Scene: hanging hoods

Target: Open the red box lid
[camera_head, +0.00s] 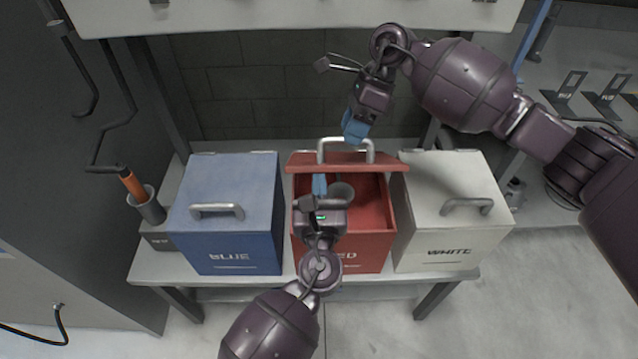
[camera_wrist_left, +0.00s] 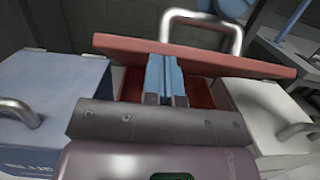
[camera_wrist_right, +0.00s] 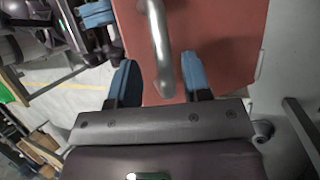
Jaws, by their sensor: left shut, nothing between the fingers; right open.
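The red box (camera_head: 375,215) stands between the other two boxes, with its lid (camera_head: 300,161) raised and tilted at the back, so the inside shows. The lid's metal handle (camera_head: 346,143) is at the top. My left gripper (camera_head: 319,184) is shut and empty over the box opening, its blue fingers (camera_wrist_left: 165,78) just in front of the lid in the left wrist view. My right gripper (camera_head: 355,127) is open beside the handle. In the right wrist view the handle (camera_wrist_right: 160,45) lies between the spread blue fingers (camera_wrist_right: 157,80), apart from both.
A blue box (camera_head: 228,235) with its lid down stands to the left and a white box (camera_head: 440,220) with its lid down to the right. A cup with an orange-handled tool (camera_head: 133,185) stands at the far left. A shelf (camera_head: 290,14) hangs above.

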